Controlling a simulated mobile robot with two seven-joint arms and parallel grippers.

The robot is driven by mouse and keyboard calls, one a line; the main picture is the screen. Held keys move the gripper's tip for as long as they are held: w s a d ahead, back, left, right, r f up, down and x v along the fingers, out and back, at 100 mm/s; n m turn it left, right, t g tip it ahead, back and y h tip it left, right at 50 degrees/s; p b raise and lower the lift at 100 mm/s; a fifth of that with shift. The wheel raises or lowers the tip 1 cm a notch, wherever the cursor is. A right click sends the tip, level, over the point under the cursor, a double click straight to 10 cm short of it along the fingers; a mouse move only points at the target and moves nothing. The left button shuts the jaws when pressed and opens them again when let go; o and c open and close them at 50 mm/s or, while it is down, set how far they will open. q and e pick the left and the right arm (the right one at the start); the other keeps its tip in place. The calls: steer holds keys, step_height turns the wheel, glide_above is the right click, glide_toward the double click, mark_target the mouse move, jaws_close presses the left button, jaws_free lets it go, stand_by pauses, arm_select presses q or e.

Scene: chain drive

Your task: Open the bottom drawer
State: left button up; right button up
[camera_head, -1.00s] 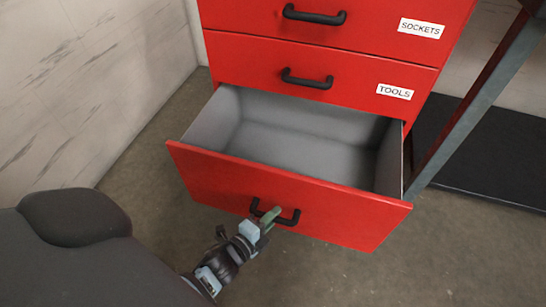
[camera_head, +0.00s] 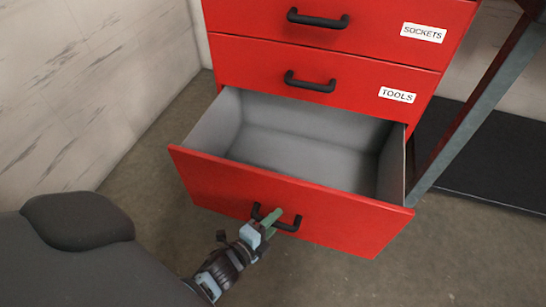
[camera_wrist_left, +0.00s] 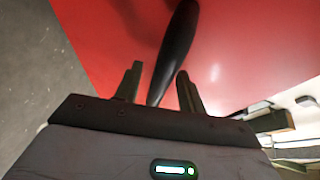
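The bottom drawer (camera_head: 290,208) of the red cabinet stands pulled well out, its grey inside empty. Its black bar handle (camera_head: 290,226) is on the front panel and also shows in the left wrist view (camera_wrist_left: 178,45). My left gripper (camera_head: 270,221) is at the handle's left half. In the left wrist view its two fingers (camera_wrist_left: 158,88) stand apart, one on each side of the bar, with a thin gap visible beside it. The fingers look open around the handle. My right gripper is in neither view.
Above are closed drawers labelled TOOLS (camera_head: 397,95) and SOCKETS (camera_head: 423,33), each with a black handle. A pale wall (camera_head: 90,90) stands at left. A metal frame post (camera_head: 470,115) and dark shelf (camera_head: 500,150) are at right. The floor before the drawer is clear.

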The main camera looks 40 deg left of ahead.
arm_select(q)
steer(key=shift+s, duration=0.5)
steer(key=p+v, duration=0.2)
steer(key=v, duration=0.4)
steer(key=shift+s+r, duration=0.15)
steer(key=shift+s, duration=0.25)
steer(key=shift+a, duration=0.1)
